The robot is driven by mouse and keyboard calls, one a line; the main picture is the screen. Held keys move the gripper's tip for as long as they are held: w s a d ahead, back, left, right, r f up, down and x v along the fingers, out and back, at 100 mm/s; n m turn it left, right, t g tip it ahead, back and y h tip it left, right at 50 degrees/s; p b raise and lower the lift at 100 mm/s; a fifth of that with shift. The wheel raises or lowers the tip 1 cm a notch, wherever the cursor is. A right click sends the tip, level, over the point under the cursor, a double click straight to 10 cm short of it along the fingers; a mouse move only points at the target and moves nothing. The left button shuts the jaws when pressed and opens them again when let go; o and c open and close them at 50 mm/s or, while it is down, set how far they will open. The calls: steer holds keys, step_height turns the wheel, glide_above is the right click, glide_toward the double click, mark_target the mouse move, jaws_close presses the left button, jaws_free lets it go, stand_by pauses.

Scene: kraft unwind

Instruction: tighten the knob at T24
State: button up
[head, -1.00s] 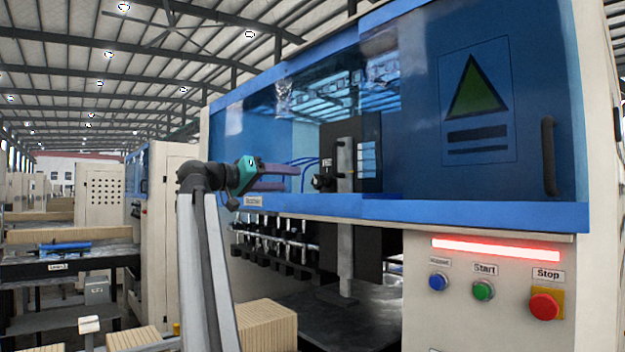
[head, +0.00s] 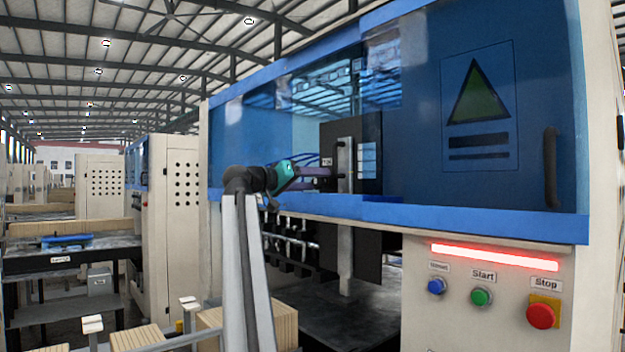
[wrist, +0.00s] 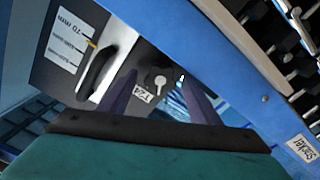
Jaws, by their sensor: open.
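The T24 knob (wrist: 153,80) is dark and round with a pale, keyhole-shaped mark. It sits on a black plate beside the tilted T24 label (wrist: 143,93) in the wrist view. My gripper (wrist: 158,77) is open. Its two purple fingers lie on either side of the knob in that view; I cannot tell whether they touch it or how far off it is. In the head view my gripper (head: 328,172) points right at the black plate, just below the small label (head: 327,161), and hides the knob.
A silver handle (head: 345,165) stands just right of the label. The blue machine hood (head: 400,208) frames the opening above and below. A row of dark fittings (head: 290,240) hangs beneath. Start (head: 481,297) and Stop (head: 541,316) buttons are at lower right, under a lit red bar (head: 495,257).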

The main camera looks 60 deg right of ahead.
steer(key=c, duration=1.1)
steer(key=shift+o, duration=0.2)
steer(key=shift+f+m+b, duration=0.15)
steer(key=shift+m+b, duration=0.45)
steer(key=shift+b, duration=0.95)
steer(key=shift+m+b, duration=0.55)
steer(key=shift+m, duration=0.15)
steer(key=shift+s+m+b, duration=0.15)
steer(key=shift+m+b, duration=0.15)
steer(key=shift+m, duration=1.4)
